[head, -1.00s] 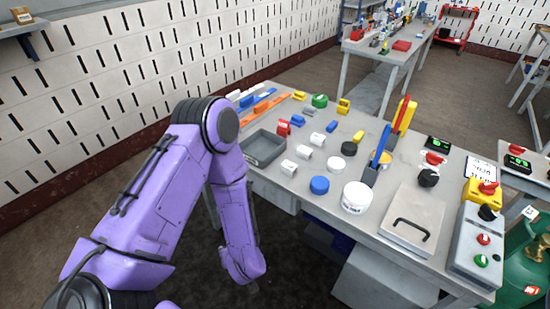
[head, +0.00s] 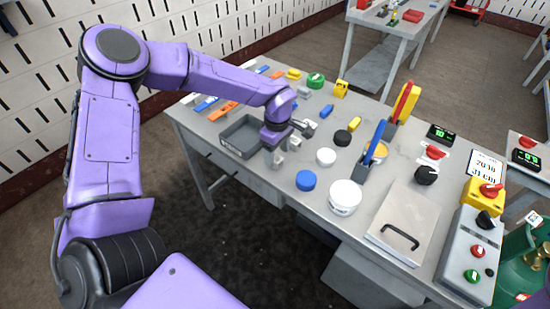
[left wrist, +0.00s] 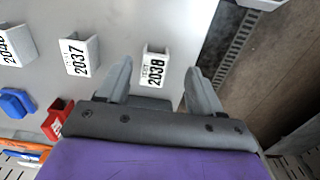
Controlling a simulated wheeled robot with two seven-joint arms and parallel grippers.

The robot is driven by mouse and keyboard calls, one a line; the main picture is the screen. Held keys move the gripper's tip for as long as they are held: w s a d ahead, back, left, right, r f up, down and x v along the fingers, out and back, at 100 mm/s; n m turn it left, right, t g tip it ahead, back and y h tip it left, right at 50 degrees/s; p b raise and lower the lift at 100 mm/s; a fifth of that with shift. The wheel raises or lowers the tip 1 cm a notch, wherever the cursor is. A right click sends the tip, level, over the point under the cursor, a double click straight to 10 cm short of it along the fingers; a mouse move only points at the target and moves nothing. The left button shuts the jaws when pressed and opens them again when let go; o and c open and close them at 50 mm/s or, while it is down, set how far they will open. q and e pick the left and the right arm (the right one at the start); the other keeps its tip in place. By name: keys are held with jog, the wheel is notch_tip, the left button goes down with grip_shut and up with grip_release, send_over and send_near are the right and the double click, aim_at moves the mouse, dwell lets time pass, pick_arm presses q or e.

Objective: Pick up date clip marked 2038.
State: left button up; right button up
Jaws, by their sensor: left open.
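The date clip marked 2038 (left wrist: 154,70) is a small white clip with black print, lying on the grey table top in the left wrist view. My left gripper (left wrist: 158,68) is open, with one finger on either side of the clip; I cannot tell whether either finger touches it. In the head view my left gripper (head: 281,152) points down at the table just right of the grey tray, and it mostly hides the clip. The clip marked 2037 (left wrist: 80,56) lies beside it. Another white clip (left wrist: 16,46) is cut off at the picture's edge. My right gripper is not in view.
The grey tray (head: 224,137) stands close to the gripper. A blue cap (head: 306,180), a white cap (head: 326,157) and a white tub (head: 345,197) are nearby. A red clip (left wrist: 56,118) and a blue clip (left wrist: 17,103) lie near the white clips.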

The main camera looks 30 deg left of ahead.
aim_at(277, 159)
pick_arm(q)
jog(key=f, duration=0.2)
jog(key=w+f, duration=0.1)
jog(key=f, duration=0.1)
jog(key=shift+a+f+p, duration=0.2)
jog(key=shift+f+p, duration=0.05)
jog(key=shift+p, duration=0.1)
jog(key=shift+s+r, duration=0.1)
jog(key=shift+s, duration=0.1)
jog(key=shift+c, duration=0.9)
jog(key=c, duration=0.9)
jog(key=shift+o, duration=0.2)
